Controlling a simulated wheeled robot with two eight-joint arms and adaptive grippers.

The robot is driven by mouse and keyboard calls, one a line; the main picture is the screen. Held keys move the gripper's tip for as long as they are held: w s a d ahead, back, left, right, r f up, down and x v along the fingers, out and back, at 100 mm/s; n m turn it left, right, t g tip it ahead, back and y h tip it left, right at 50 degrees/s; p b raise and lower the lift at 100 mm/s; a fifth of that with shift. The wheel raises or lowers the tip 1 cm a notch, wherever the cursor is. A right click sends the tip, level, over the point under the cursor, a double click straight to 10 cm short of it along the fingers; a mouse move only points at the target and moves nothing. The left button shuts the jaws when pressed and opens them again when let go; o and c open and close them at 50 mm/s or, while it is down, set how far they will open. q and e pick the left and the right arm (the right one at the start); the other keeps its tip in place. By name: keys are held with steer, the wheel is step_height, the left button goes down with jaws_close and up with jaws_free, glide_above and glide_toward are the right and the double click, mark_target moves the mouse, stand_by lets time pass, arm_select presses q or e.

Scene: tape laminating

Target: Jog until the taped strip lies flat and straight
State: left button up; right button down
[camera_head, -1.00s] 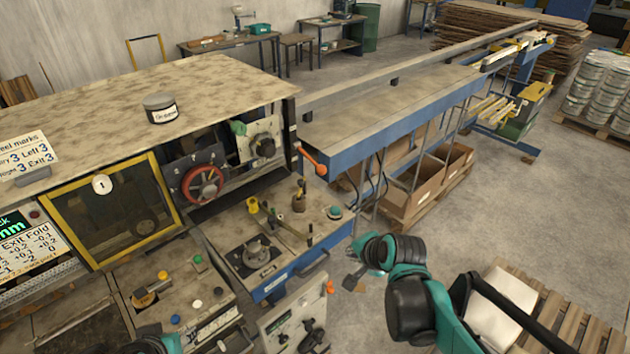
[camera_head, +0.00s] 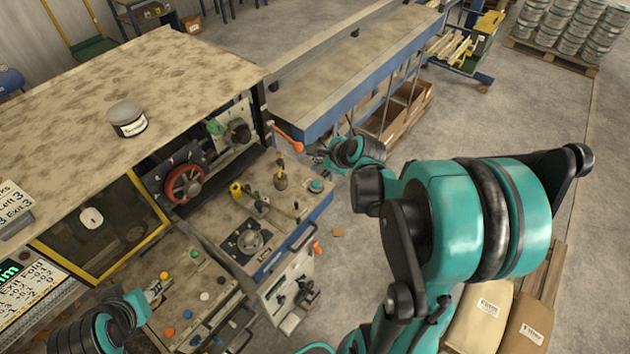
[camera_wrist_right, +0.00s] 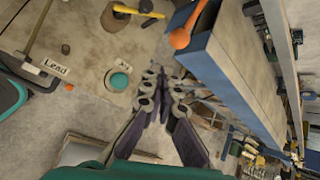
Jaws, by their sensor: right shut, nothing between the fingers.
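The laminating machine shows a red handwheel (camera_head: 184,184) in its open bay and a button panel (camera_head: 190,300) with several coloured buttons at its front. No taped strip can be made out. My right gripper (camera_head: 318,158) is shut and empty, near the right end of the machine deck. In the right wrist view my right gripper (camera_wrist_right: 156,75) points between a round teal button (camera_wrist_right: 120,81) and an orange-knobbed lever (camera_wrist_right: 180,38), apart from both. The teal button also shows in the head view (camera_head: 316,185). My left gripper (camera_head: 154,291) is over the button panel; its jaws are too small to read.
A long blue-edged outfeed table (camera_head: 350,70) runs back from the machine, with cardboard boxes (camera_head: 408,115) below. A "Lead" label (camera_wrist_right: 55,68) lies on the deck.

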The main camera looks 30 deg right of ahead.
mark_target(318, 185)
steer(key=shift+f, duration=0.1)
step_height(318, 185, down, 8)
steer(key=b, duration=0.6)
steer(key=shift+b, duration=0.3)
steer(key=shift+f+b, duration=0.3)
steer(key=shift+b, duration=0.05)
stand_by(0.6)
steer(key=shift+f+b, duration=0.4)
steer(key=shift+b, duration=0.1)
